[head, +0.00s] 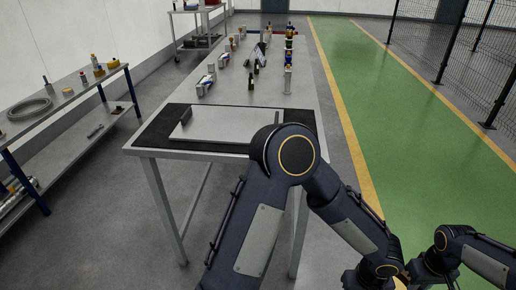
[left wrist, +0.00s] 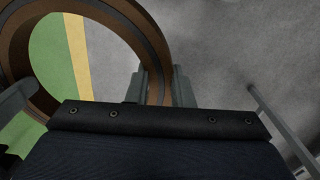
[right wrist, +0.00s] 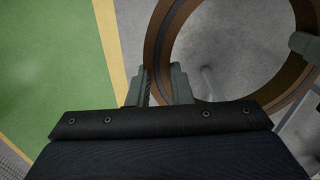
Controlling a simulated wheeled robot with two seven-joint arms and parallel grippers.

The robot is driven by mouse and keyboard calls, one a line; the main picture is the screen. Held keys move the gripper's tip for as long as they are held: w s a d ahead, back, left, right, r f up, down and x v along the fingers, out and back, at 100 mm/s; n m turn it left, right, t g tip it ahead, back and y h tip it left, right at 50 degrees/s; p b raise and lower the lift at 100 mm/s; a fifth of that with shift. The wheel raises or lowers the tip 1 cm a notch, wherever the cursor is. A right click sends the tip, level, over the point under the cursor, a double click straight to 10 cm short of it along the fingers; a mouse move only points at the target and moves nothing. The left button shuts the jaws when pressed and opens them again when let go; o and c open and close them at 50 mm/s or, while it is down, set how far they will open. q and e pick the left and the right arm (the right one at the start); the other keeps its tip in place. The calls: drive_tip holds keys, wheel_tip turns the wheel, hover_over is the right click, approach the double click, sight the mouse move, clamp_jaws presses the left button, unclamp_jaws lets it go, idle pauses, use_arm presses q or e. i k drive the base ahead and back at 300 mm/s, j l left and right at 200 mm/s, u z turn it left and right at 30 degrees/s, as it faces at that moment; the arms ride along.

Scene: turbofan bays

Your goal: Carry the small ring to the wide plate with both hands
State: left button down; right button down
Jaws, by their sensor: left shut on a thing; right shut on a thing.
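The small ring is a brown band with a darker stripe, seen in the left wrist view (left wrist: 142,32) and the right wrist view (right wrist: 158,40). My left gripper (left wrist: 162,85) is shut on one side of its wall. My right gripper (right wrist: 155,85) is shut on another side. The ring hangs over the floor, clear of the table. In the head view my arms reach to the bottom right; I cannot make out the ring or the jaws there. A flat grey plate (head: 235,126), seemingly the wide plate, lies on a black mat at the table's near end.
The long grey table (head: 265,92) carries several small parts farther back. A side bench (head: 75,95) with a coiled hose (head: 30,109) stands at the left. A green walkway (head: 400,120) with a yellow edge line runs open along the right, beside a mesh fence (head: 440,45).

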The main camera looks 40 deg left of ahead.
sight(231, 121)
drive_tip(key=u, duration=1.55)
